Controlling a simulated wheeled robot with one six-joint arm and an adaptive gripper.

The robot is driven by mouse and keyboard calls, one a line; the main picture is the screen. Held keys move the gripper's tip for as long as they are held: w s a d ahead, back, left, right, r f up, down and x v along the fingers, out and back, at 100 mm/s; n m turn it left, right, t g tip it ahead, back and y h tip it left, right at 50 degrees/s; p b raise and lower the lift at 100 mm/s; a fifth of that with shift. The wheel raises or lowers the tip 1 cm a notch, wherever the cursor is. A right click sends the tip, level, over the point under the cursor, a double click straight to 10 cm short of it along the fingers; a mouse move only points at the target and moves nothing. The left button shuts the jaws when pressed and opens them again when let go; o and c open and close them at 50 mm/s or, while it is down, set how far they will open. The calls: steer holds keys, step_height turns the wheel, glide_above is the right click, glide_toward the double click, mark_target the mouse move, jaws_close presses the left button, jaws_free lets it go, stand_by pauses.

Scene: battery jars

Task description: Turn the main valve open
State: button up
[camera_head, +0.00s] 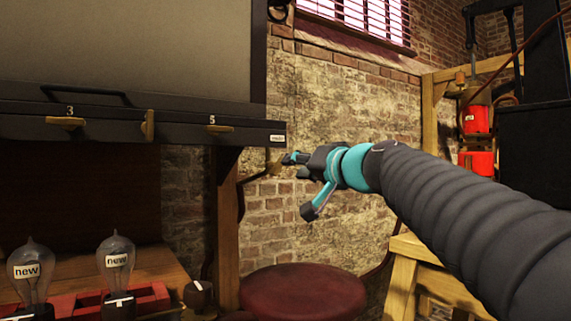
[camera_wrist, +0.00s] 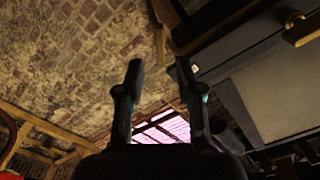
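A small brass valve (camera_head: 275,166) sits below a white label (camera_head: 277,138) at the right end of the black panel edge; I take it for the main valve, though the label is too small to read surely. In the head view my gripper (camera_head: 291,158) reaches in from the right, its tips close beside this valve. In the wrist view my gripper (camera_wrist: 160,72) has its two fingers apart, with a gap between them. A small tan piece (camera_wrist: 160,46) shows just beyond the tips, probably the valve. I cannot tell whether a finger touches it.
Brass handles marked 3 (camera_head: 65,123) and 5 (camera_head: 220,128) and an upright one (camera_head: 148,125) line the black panel (camera_head: 190,118). A round red stool (camera_head: 303,292) is below. A wooden post (camera_head: 228,240) stands beneath the panel.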

mark_target(281, 166)
steer(key=p+x, duration=0.1)
steer(key=x, duration=0.6)
steer(key=shift+c, duration=0.2)
jaws_close()
